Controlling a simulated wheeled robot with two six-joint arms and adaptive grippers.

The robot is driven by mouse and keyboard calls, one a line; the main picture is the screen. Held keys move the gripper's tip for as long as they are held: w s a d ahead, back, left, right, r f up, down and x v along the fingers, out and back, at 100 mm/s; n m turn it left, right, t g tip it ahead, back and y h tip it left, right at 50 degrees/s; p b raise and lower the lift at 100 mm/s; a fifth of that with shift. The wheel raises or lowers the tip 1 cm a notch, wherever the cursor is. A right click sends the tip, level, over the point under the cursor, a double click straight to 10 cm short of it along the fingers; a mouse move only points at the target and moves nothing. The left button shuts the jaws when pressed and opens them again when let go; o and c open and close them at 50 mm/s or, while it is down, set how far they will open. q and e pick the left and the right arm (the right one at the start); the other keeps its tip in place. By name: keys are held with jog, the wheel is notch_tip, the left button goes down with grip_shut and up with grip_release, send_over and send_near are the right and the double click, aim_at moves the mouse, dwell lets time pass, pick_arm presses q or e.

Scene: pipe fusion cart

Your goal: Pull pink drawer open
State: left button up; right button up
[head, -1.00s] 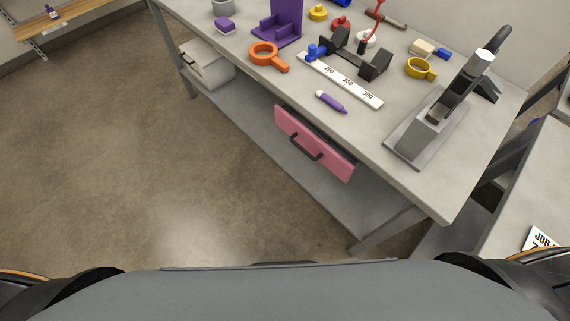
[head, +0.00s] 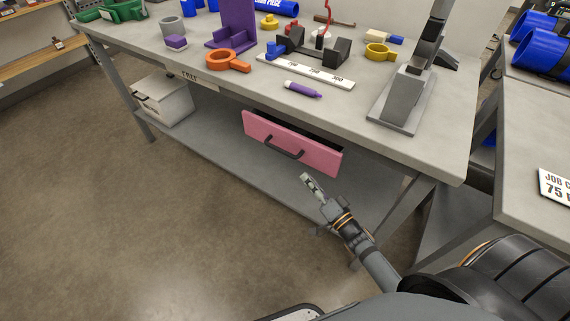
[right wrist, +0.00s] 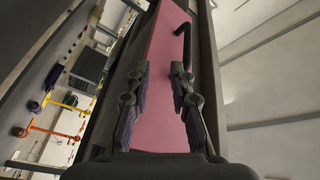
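The pink drawer (head: 312,153) hangs under the workbench top, and its front stands slightly out from the bench at the right end. Its dark bar handle (head: 284,147) is on the front, left of the middle. My right gripper (head: 308,181) is just below and in front of the drawer, near the handle but apart from it. In the right wrist view the gripper (right wrist: 158,75) has its two fingers spread with nothing between them. The pink front (right wrist: 165,45) lies beyond them, and the handle (right wrist: 184,45) is ahead by the right finger. My left gripper is not in view.
The grey workbench (head: 400,150) carries a purple marker (head: 302,90), a white ruler (head: 310,72), an orange ring tool (head: 228,61) and a grey stand (head: 403,95). A bench leg (head: 395,215) is right of my gripper. A white box (head: 162,100) sits on the lower shelf.

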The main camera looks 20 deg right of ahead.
aim_at(286, 152)
jog(key=shift+t+y, duration=0.4)
jog(key=shift+y, duration=0.3)
jog(key=w+a+r, duration=0.1)
jog(key=w, duration=0.2)
jog(key=w+a+r, duration=0.2)
jog(key=w, duration=0.1)
jog(key=w+a+r, duration=0.1)
jog(key=w+r, duration=0.1)
jog(key=w, duration=0.1)
jog(key=shift+w+a+r, duration=0.15)
jog(key=shift+w+a, duration=0.1)
jog(key=shift+a, duration=0.15)
grip_shut()
